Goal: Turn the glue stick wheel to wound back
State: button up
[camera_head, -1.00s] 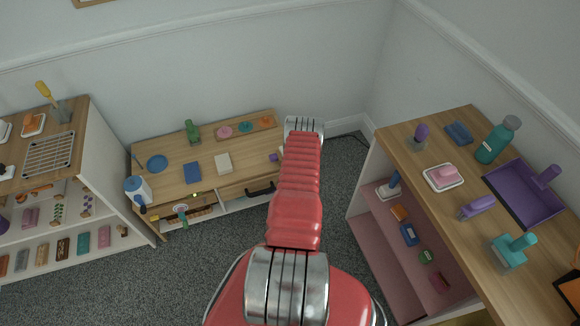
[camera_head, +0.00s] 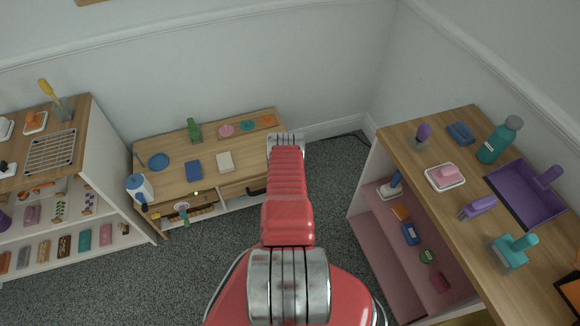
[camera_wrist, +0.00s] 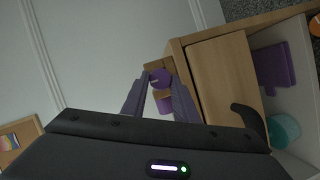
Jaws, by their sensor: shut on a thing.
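The purple glue stick shows in the wrist view, with its round wheel (camera_wrist: 160,77) facing up between my fingertips and a purple body part (camera_wrist: 163,101) just below it. A pale line crosses the wheel. My gripper (camera_wrist: 160,84) is shut on the wheel, one grey-purple finger on each side. In the head view my red arm reaches to the right end of the low wooden table (camera_head: 177,174) and hides the gripper and glue stick. How far the stick is wound out cannot be told.
A drawer front (camera_wrist: 222,72) and a dark handle (camera_wrist: 250,122) lie close right of the fingers in the wrist view. A blue box (camera_head: 194,170) and a white box (camera_head: 225,162) lie left of my arm. A shelf (camera_head: 388,135) stands to the right.

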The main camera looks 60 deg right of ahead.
jog(key=shift+a+f, duration=0.2)
jog(key=shift+f, duration=0.05)
jog(key=o, duration=1.1)
jog(key=shift+d+r, duration=0.1)
jog(key=shift+c, duration=0.2)
jog(key=shift+r, duration=0.1)
jog(key=v, duration=1.3)
jog(key=shift+s+a, duration=0.15)
jog(key=shift+a, duration=0.2)
